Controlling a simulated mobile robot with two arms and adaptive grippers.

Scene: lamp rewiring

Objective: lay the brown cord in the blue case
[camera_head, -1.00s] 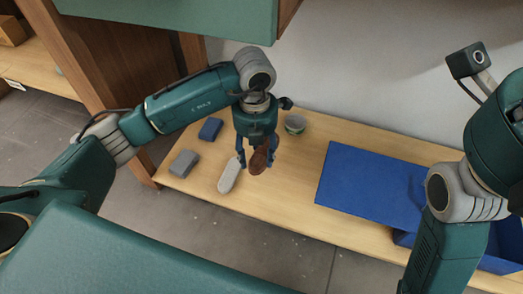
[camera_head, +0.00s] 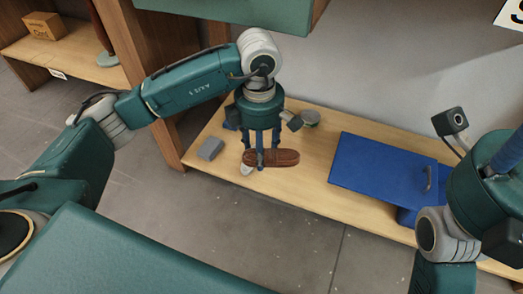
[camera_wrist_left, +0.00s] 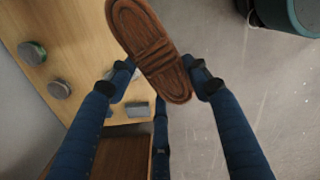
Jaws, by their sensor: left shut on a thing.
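The brown cord (camera_head: 271,158) is a flat, elongated bundle. My left gripper (camera_head: 263,152) is shut on it around its middle and holds it above the bench's front part, lying crosswise. In the left wrist view the cord (camera_wrist_left: 150,50) runs diagonally between the two blue fingers. The blue case (camera_head: 375,170) is on the bench to the right of the gripper. A flat blue panel with a handle shows; my right arm hides much of the lower box part. A blue piece at my right wrist (camera_head: 508,150) reaches the picture edge; the jaw state there is unclear.
A grey block (camera_head: 210,149) is left of the gripper. A white bundle (camera_head: 246,169) is partly hidden below the cord. A round tin (camera_head: 310,117) stands behind. The wooden bench (camera_head: 310,170) is clear between gripper and case. A wooden shelf (camera_head: 75,50) stands at left.

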